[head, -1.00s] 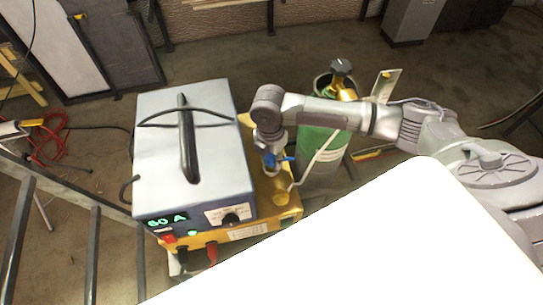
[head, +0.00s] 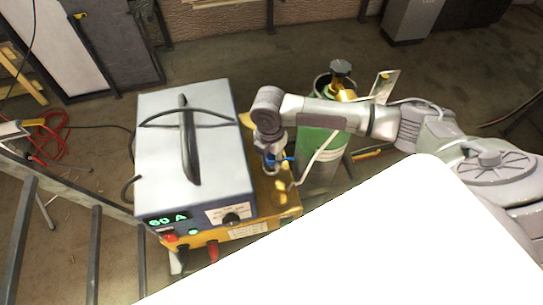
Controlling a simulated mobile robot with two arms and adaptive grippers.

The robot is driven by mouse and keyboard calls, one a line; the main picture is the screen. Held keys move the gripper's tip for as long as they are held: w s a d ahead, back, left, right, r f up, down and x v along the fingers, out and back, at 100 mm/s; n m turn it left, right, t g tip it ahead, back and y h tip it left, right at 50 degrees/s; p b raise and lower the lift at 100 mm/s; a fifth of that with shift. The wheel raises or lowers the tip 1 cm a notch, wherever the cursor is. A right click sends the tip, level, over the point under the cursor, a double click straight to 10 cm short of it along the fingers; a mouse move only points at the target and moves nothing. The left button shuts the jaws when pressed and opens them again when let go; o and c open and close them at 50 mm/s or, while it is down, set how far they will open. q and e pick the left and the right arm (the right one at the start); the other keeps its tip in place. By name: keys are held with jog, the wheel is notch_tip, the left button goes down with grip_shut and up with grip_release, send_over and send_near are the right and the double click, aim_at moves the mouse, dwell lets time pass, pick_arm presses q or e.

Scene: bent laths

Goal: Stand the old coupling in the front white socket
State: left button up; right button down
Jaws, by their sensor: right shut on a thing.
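My right gripper (head: 273,160) points down over the yellow ledge (head: 290,210) beside the grey welding machine. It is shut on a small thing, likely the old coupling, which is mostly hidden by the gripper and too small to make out. Blue shows at the fingers. A small gold-coloured shape shows just below the fingers, above a round yellow spot on the ledge; I cannot tell whether it is held or part of the ledge. I cannot make out the front white socket. My left gripper is not in view.
The welding machine (head: 215,150), with a black handle and a green "60 A" display, stands close left of the gripper. A green gas cylinder (head: 318,172) stands close right, behind my arm. Metal rails (head: 95,250) stand at left.

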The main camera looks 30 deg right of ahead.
dwell(0.4)
jog(key=c, duration=0.7)
grip_release()
notch_tip(320, 180, up, 12)
jog(key=shift+w+a, duration=0.1)
jog(key=shift+w, duration=0.05)
